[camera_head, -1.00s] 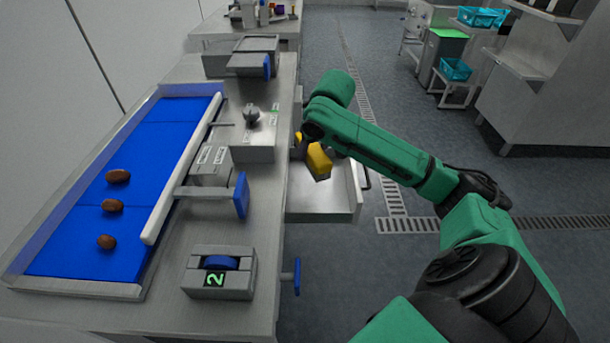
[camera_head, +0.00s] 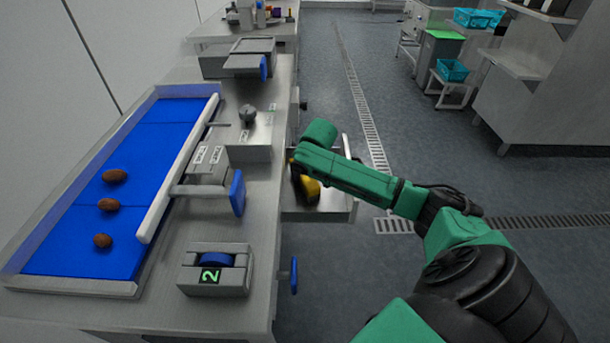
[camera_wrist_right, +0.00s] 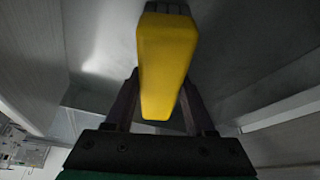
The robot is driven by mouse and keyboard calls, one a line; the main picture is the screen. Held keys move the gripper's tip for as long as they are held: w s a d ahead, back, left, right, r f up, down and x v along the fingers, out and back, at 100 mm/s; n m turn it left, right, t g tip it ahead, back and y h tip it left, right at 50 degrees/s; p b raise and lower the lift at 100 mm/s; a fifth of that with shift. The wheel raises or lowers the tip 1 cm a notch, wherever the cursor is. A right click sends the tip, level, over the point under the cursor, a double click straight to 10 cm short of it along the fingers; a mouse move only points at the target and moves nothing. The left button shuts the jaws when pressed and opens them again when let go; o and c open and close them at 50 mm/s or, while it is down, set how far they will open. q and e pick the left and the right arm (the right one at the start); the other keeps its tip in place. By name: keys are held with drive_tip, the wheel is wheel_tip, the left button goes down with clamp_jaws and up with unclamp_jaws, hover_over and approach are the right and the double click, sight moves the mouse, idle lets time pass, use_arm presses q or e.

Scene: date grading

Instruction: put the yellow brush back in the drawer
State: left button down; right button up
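The yellow brush (camera_head: 311,188) is at my right gripper (camera_head: 300,174), inside the outline of the open drawer (camera_head: 332,206) at the right side of the bench. In the right wrist view the brush's yellow body (camera_wrist_right: 165,62) lies between the two dark fingers of the right gripper (camera_wrist_right: 160,85), which close in on it from both sides. Its dark bristle end is at the top of that view. The drawer's pale walls and floor surround it; whether it touches the floor I cannot tell. My left gripper is not in view.
A raised grey box (camera_head: 250,153) stands beside the drawer. Floor right of the drawer is clear.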

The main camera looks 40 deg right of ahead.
drive_tip(key=o, duration=0.4)
drive_tip(key=shift+o, duration=0.2)
drive_tip(key=v, duration=1.2)
drive_tip(key=shift+p, duration=0.45)
